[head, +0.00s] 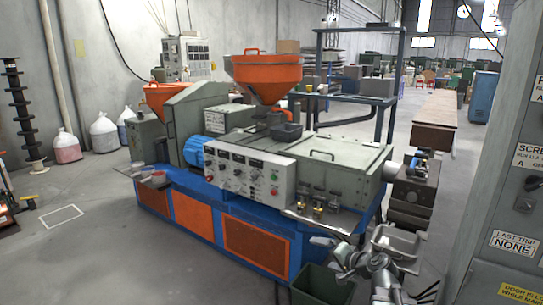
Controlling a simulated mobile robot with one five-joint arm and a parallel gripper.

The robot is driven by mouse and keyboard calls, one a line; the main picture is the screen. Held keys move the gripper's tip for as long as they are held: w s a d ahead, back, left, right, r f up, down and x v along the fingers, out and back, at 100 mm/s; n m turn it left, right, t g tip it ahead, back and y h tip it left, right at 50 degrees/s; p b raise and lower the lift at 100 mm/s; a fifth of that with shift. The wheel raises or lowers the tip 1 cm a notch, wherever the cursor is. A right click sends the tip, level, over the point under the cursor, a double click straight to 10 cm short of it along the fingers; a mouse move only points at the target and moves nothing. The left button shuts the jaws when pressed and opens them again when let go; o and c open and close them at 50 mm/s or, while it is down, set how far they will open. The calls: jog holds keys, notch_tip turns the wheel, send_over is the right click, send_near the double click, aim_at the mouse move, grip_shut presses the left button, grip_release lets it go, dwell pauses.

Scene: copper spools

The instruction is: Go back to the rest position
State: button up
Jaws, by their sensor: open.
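My gripper (328,245) shows low in the head view, right of centre, at the end of my silver arm. It is open, and I see nothing held in it. It is in front of the machine's blue base, above and beside a dark green bin (322,287). Several small brass-coloured pieces (318,209) stand on the metal ledge (345,222) at the machine's front right, behind my gripper. They are too small to make out exactly. The fingertips are small in this view and partly merge with the background.
A large machine (258,240) with an orange hopper (263,75) fills the middle. A grey metal tray (397,241) is close to my arm. A grey cabinet (503,170) with labels stands at the right edge. Open concrete floor lies at the left front.

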jog(key=s+a+f+n+g+h, duration=0.2)
jog(key=s+a+f+n+g, duration=0.55)
jog(key=s+a+f, duration=0.35)
jog(key=s+d+f+g+h, duration=0.2)
jog(key=s+d+g+h, duration=0.2)
jog(key=s+d, duration=0.35)
notch_tip(320, 180, up, 19)
jog(key=p, duration=1.9)
jog(key=shift+w+a+r+p, duration=0.15)
jog(key=shift+w+r+p, duration=0.05)
jog(key=shift+w+p, duration=0.15)
